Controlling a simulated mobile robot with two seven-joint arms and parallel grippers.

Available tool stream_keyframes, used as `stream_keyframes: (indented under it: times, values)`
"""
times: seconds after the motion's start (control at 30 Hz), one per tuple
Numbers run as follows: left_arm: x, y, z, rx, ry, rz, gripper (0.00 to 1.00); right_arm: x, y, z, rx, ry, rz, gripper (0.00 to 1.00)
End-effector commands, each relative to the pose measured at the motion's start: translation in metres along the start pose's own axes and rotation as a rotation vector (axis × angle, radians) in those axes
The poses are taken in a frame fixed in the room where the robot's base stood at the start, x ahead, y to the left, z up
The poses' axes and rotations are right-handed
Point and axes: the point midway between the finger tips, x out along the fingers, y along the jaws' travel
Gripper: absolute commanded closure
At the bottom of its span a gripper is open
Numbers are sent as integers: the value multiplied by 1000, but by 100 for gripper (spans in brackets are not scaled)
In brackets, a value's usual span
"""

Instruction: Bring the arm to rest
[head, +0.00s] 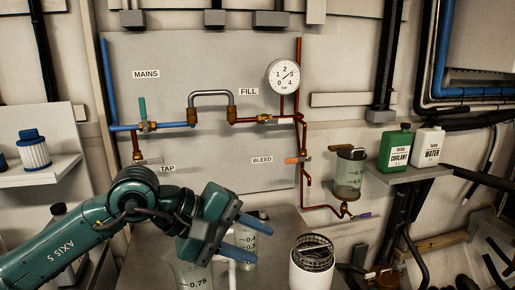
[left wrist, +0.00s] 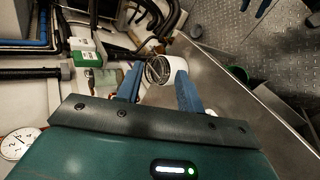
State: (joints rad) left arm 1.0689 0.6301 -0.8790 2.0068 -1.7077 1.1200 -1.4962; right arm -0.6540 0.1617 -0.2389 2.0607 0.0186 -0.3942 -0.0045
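My left arm (head: 70,246) comes in from the left in the head view, with its elbow bent. My left gripper (head: 262,244) is open, its two blue fingers apart with nothing held between them.
Another jug (head: 193,277) stands close below the left gripper. Behind is a pipe panel with a gauge (head: 284,77), a teal-handled valve (head: 143,110) and a bleed valve (head: 297,160). Green coolant (head: 396,148) and white water (head: 427,146) containers stand on a right shelf. A filter (head: 34,151) sits left.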

Motion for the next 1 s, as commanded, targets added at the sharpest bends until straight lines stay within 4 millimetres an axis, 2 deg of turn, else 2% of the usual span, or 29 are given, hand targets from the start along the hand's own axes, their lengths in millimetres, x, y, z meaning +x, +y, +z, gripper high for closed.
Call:
stream_keyframes:
  times: [0.03,0.1,0.2,0.27,0.37,0.47,0.57,0.6,0.63,0.67,0.7,0.77,0.8,0.9,1.0]
  values:
    - [15,-4,22,-172,-137,66,63,0,0,1,1,-2,0,64]
    - [24,-1,47,-431,-320,159,63,-1,0,2,1,-5,0,64]
    - [25,6,68,-830,-572,274,63,-1,-1,5,2,-12,-1,64]
    - [22,8,70,-1082,-717,335,63,-2,-1,8,3,-18,-1,64]
    - [15,5,57,-1516,-952,430,63,-3,-2,13,5,-30,-1,64]
    - [12,-15,29,-1963,-1178,524,63,-4,-2,16,6,-37,-2,64]
    - [15,-56,-4,-2413,-1400,627,63,-4,-2,16,6,-36,-1,64]
    - [18,-80,-16,-2592,-1487,675,63,-4,-2,15,6,-36,-1,64]
    - [21,-99,-24,2597,1481,-681,63,-4,-2,15,6,-36,-1,64]
    - [25,-120,-30,2470,1399,-656,63,-4,-2,15,6,-36,-1,64]
    - [30,-150,-36,2300,1298,-625,63,-4,-2,15,6,-36,-1,64]
    - [39,-196,-39,2061,1163,-589,63,-4,-2,14,6,-34,0,64]
    - [44,-225,-37,1914,1082,-570,63,-4,-1,14,6,-33,0,64]
    - [56,-293,-23,1584,913,-537,63,-3,-1,11,5,-29,1,64]
    - [64,-344,-2,1330,791,-518,63,-2,0,9,4,-24,2,64]
